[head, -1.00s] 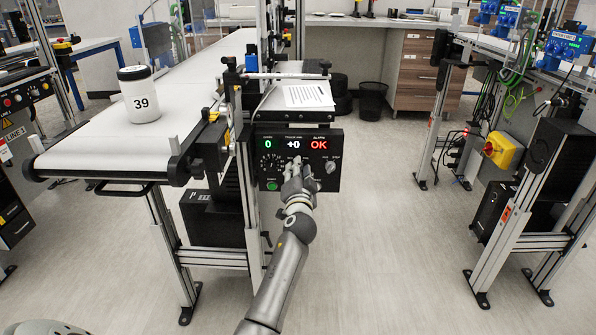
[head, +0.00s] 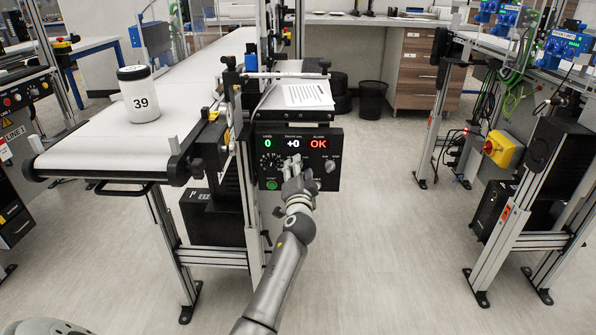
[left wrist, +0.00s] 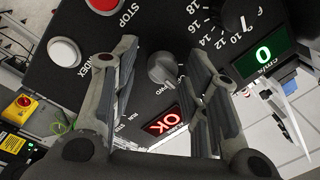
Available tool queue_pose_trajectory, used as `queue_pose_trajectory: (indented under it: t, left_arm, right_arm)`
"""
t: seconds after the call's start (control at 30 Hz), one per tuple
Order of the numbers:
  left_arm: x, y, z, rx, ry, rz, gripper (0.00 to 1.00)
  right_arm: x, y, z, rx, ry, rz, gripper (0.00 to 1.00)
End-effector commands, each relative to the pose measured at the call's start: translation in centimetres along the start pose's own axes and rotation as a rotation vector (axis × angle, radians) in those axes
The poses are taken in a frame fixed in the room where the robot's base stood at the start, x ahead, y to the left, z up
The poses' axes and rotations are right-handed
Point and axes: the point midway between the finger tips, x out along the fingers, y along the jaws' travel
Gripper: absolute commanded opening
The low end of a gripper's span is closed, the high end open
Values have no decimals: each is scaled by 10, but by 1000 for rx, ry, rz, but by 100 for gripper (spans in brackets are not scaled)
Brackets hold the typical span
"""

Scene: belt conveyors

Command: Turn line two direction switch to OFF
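The black control panel (head: 262,172) hangs on the frame of the middle conveyor, with a green 0, a white +0 and a red OK lit. My left gripper (head: 292,163) is in front of it and hides its middle. In the left wrist view a grey rotary switch (left wrist: 168,70) with FWD printed beside it sits between my left gripper's fingers (left wrist: 155,75). The fingers are spread apart, with a gap on each side of the switch. The switch's exact setting is hard to read. My right gripper is not in view.
The panel also carries a red STOP button (left wrist: 103,4), a white INDEX button (left wrist: 65,51) and a black speed dial (left wrist: 238,14). A white jar marked 39 (head: 140,102) stands on the conveyor belt (head: 105,153). The floor right of the panel is clear.

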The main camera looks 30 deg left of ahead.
Motion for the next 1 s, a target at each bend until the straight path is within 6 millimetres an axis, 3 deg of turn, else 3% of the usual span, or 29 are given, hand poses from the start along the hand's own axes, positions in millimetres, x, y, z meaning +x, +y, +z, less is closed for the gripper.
queue_pose_trajectory:
  t: [0.47, 1.0]
  left_arm:
    - [-9, 0, 0, -1, 0, -1, 47]
    - [-98, 0, 0, -2, 0, 0, 47]
  right_arm:
    - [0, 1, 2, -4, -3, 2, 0]
    - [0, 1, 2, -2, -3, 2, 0]
